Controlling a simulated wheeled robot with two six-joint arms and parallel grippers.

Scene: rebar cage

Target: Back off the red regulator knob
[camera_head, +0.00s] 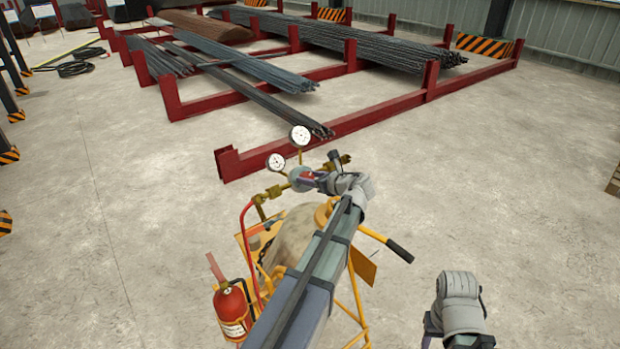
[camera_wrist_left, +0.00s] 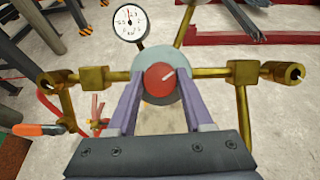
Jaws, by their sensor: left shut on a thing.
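The red regulator knob (camera_wrist_left: 159,79) is round with a pale line on its face, in front of a grey round regulator body (camera_wrist_left: 182,92). My left gripper (camera_wrist_left: 161,104) has one purple finger on each side of the knob and is shut on it. In the head view the left gripper (camera_head: 311,178) is at the brass regulator, and only a bit of red shows there. Two white dial gauges (camera_head: 300,135) (camera_head: 276,162) stand on the regulator. The wrist view shows one gauge (camera_wrist_left: 130,22), its needle near the top. My right gripper does not show, only part of that arm.
A yellow cylinder cart (camera_head: 361,266) holds a beige cylinder (camera_head: 291,235) below my left arm. A red fire extinguisher (camera_head: 233,312) and a red hose (camera_head: 246,250) are on its left. Red racks (camera_head: 360,124) with rebar stand behind.

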